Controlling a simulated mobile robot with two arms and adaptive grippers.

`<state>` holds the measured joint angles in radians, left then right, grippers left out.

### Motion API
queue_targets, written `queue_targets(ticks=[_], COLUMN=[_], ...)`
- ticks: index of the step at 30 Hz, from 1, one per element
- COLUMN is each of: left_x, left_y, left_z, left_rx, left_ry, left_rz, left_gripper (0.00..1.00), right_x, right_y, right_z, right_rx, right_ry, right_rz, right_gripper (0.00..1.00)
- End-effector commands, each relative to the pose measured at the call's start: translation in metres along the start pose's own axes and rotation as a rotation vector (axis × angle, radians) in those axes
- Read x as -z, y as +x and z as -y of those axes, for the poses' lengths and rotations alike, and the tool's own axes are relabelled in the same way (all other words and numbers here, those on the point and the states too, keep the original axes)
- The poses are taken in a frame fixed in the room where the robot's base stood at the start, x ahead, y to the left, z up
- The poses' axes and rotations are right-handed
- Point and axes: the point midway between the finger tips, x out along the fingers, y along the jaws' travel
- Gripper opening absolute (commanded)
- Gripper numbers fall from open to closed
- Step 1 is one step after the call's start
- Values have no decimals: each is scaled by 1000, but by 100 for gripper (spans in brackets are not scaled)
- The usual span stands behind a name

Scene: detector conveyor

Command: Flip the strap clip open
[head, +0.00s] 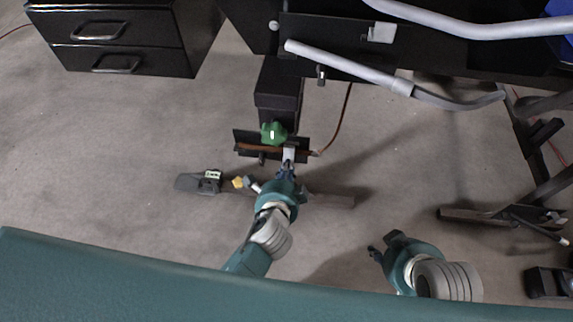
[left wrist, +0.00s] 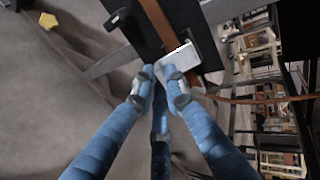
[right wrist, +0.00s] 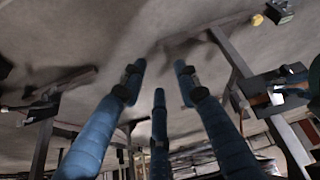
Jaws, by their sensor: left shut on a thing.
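The pale metal strap clip (head: 289,154) sits at the right part of a dark plate on a black post, by a brown strap (head: 258,149). In the left wrist view the clip (left wrist: 182,57) is a bright plate beside the brown strap (left wrist: 157,22). My left gripper (head: 287,172) is shut on the near end of the clip; its fingertips (left wrist: 163,81) partly cover that end. I cannot tell the clip's exact angle. My right gripper (head: 384,250) is low and to the right, away from the clip. Its fingers (right wrist: 158,76) are apart and empty.
A grey bent tube (head: 350,65) runs above. A dark rail (head: 330,200) lies below my left gripper, with a yellow piece (head: 241,182) on it. Black drawers (head: 110,40) stand at upper left.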

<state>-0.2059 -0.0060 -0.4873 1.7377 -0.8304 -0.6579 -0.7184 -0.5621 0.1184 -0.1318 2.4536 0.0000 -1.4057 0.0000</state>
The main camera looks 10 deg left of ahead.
Motion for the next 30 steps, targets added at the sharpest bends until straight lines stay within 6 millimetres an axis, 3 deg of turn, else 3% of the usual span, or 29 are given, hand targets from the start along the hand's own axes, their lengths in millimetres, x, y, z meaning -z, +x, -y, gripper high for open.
queue_targets(ticks=[3,8,30], left_x=[1,1,1], left_y=[-2,-4,-7], left_z=[6,8,15], left_rx=[-2,-6,1], left_ry=[-2,-2,0], left_rz=[-3,-3,-3], left_gripper=[0,0,0], right_x=[-23,-40,-47], right_y=[-5,-4,11], right_z=[-2,-4,-4], right_rx=[-4,-6,-5], right_ry=[3,5,4], right_rz=[93,161,184], right_gripper=[31,31,31])
